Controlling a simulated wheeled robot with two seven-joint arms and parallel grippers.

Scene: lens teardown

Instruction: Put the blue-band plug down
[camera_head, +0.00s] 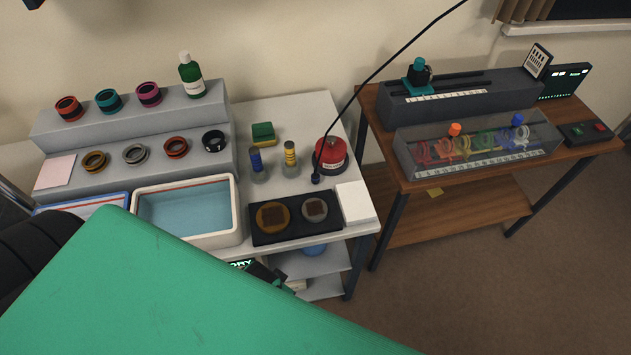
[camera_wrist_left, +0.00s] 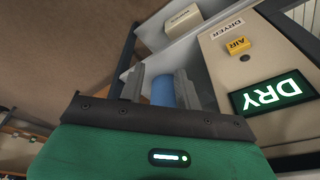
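A blue-topped cylinder (camera_head: 256,161), which looks like the blue-band plug, stands upright on the white table beside a yellow-banded one (camera_head: 290,156). My left gripper (camera_head: 266,274) is low at the table's front edge, mostly hidden behind my green arm. In the left wrist view, its two grey fingers (camera_wrist_left: 160,88) are apart. A blue cylindrical thing (camera_wrist_left: 163,92) shows between them, with a gap at its left side; it seems to lie beyond the fingers. I cannot tell whether it touches them. My right gripper is not in view.
A lit DRY panel (camera_wrist_left: 270,95) is close to my left gripper.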

